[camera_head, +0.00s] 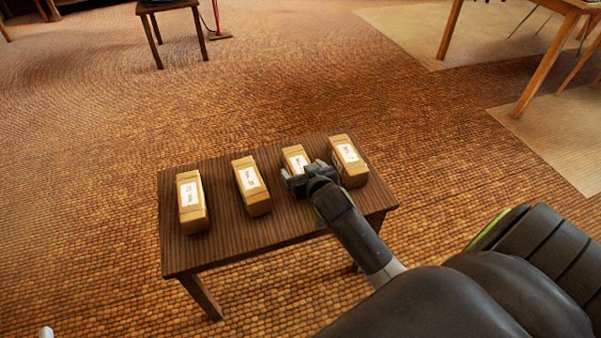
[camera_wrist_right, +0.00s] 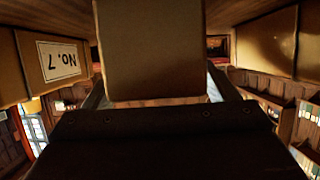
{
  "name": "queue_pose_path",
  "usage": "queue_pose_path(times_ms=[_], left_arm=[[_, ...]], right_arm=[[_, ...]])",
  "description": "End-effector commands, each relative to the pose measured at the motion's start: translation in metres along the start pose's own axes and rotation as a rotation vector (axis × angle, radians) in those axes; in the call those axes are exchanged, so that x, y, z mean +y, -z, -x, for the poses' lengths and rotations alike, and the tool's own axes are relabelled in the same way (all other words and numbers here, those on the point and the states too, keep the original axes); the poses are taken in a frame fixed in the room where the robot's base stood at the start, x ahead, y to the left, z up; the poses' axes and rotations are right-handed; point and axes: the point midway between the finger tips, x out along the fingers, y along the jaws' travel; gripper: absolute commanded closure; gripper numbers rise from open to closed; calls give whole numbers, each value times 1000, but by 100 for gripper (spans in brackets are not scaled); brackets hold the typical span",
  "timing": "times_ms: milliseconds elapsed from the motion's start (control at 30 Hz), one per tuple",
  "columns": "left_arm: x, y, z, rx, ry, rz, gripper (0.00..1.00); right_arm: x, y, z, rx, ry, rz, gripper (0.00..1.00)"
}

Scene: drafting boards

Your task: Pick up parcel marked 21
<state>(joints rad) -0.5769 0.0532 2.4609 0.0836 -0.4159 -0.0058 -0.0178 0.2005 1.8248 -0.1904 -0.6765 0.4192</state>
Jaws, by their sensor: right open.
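Several tan parcels with white labels lie in a row on a small dark table. The third from the left (camera_head: 293,154) is partly hidden by my right gripper (camera_head: 294,178), so its number cannot be read. My right gripper is open at this parcel's near end. In the right wrist view a plain tan parcel face (camera_wrist_right: 150,50) fills the upper middle, between the two fingers; I cannot tell whether they touch it. The parcel at the right end (camera_head: 348,161) is marked No. 7 and also shows in the right wrist view (camera_wrist_right: 38,70).
Two more parcels, the leftmost (camera_head: 191,203) and the second (camera_head: 251,187), have labels too small to read surely. The dark table (camera_head: 225,246) has bare wood along its front. Another small table (camera_head: 168,6) and a larger wooden one (camera_head: 570,4) stand farther off. Floor between is clear.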

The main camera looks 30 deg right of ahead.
Motion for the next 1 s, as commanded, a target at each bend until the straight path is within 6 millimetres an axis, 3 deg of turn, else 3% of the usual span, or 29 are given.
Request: queue_pose_path(times_ms=[100,567,1000], left_arm=[[0,0,0,-1,0,0,24],[0,-1,0,-3,0,0,24],[0,-4,0,-26,-2,5,24]], right_arm=[[0,0,0,0,0,0,21],[0,0,0,0,0,0,82],[0,4,1,4,1,1,82]])
